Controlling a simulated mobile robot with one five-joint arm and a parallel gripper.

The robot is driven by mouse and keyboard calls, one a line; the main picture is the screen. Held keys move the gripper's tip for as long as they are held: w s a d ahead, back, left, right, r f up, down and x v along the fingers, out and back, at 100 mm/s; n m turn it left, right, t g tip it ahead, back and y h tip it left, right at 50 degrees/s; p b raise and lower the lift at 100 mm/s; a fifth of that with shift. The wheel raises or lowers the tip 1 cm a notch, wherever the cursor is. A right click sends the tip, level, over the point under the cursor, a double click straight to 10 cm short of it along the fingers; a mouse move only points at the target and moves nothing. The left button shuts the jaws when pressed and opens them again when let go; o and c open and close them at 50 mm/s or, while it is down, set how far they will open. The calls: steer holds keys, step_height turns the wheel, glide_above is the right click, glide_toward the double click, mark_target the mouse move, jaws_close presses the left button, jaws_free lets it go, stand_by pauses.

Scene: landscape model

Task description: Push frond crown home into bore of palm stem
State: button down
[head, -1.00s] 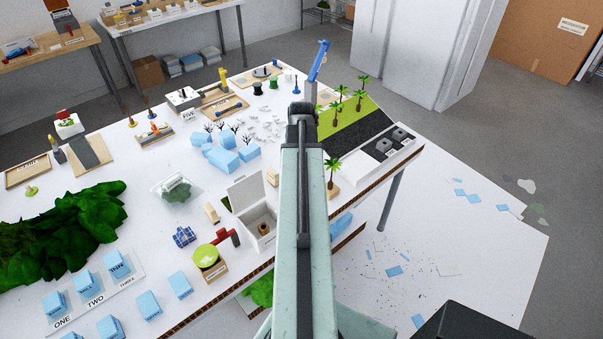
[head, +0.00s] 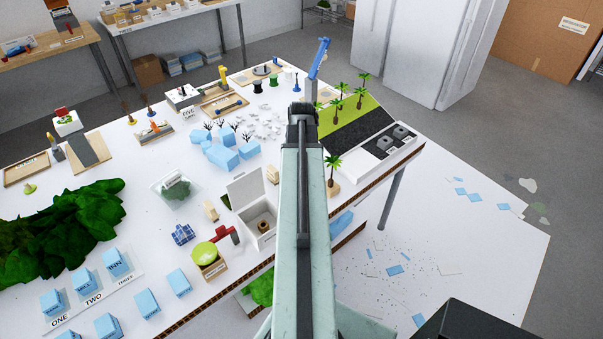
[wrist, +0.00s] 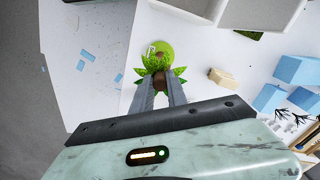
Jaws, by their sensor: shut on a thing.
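In the wrist view, my gripper (wrist: 160,82) is shut on the frond crown (wrist: 151,63), gripping around its brown middle. Bright green leaves spread out past the fingertips. A round green disc (wrist: 166,44) with a small brown part and a white mark lies just beyond the crown. The palm stem and its bore cannot be made out, so I cannot tell whether the crown touches or enters it. In the head view, my arm hides the gripper and the crown.
A small palm (head: 333,161) on a wooden base stands right of my arm. An open white box (head: 262,228) and a pale wooden block (head: 272,174) lie to the left. Several palms stand on a green slope (head: 335,120) farther back. The table's edge is close on the right.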

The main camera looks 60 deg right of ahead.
steer(key=shift+f+b, duration=1.25)
steer(key=shift+f, duration=0.1)
steer(key=c, duration=1.2)
jaws_free()
steer(key=shift+c, duration=0.2)
steer(key=shift+r, duration=0.1)
step_height(320, 180, up, 8)
steer(key=p, duration=0.8)
steer(key=shift+f, duration=0.2)
